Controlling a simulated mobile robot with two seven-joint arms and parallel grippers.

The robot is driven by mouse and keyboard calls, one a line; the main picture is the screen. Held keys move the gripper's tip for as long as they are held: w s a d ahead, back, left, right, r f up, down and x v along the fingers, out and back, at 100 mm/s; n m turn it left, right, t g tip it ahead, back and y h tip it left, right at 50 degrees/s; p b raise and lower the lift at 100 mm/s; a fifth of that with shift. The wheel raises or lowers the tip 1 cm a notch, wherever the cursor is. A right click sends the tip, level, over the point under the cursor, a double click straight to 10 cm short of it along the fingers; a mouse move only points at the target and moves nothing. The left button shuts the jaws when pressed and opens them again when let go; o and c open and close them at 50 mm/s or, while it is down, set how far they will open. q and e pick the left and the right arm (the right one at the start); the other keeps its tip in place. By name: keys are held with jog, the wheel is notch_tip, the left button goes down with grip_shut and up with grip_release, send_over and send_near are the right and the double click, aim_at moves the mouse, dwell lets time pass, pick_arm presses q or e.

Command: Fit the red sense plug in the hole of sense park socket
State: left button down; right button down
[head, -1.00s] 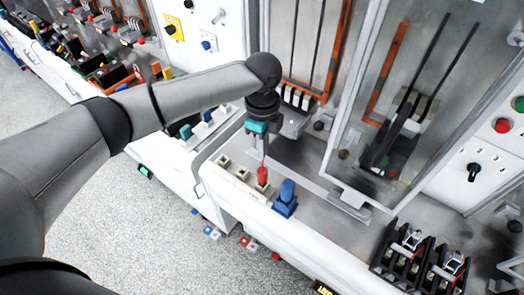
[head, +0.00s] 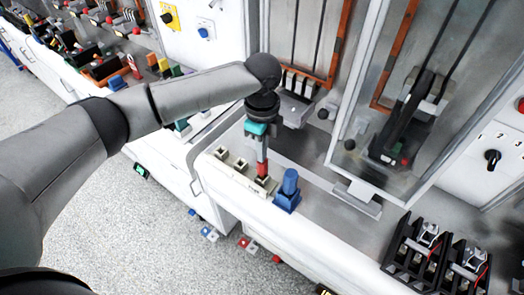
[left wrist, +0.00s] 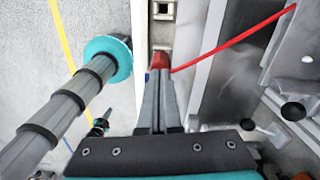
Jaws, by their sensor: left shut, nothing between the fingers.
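The red sense plug (head: 262,169) stands at the rightmost of a row of pale square sockets (head: 265,184) on the bench's front ledge. Whether its pin is inside the hole is hidden. My left gripper (head: 261,160) points down from above, directly over the plug. In the left wrist view its fingers (left wrist: 158,75) are shut together, with the red plug (left wrist: 160,60) at their tips and no grip around it visible. A red lead (left wrist: 235,40) runs from the plug to the upper right. I cannot tell which socket is the sense park socket.
A blue upright part (head: 287,190) stands close right of the plug. Other sockets (head: 240,165) lie to its left. A clear-panelled door (head: 375,110) stands open behind, to the right. Black breaker blocks (head: 430,250) sit at the lower right.

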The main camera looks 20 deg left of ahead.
pick_arm(q)
jog(key=shift+f, duration=0.55)
dwell(0.4)
jog(key=shift+s+f, duration=0.1)
jog(key=shift+s+r, duration=0.1)
jog(key=shift+r, duration=0.15)
notch_tip(320, 180, up, 3)
jog(key=p, duration=0.4)
jog(key=shift+f, duration=0.15)
jog(key=shift+w+r, duration=0.2)
jog(key=shift+r, duration=0.15)
notch_tip(320, 180, up, 14)
jog(key=b, duration=0.1)
jog(key=shift+r, duration=0.15)
jog(key=shift+s, duration=0.1)
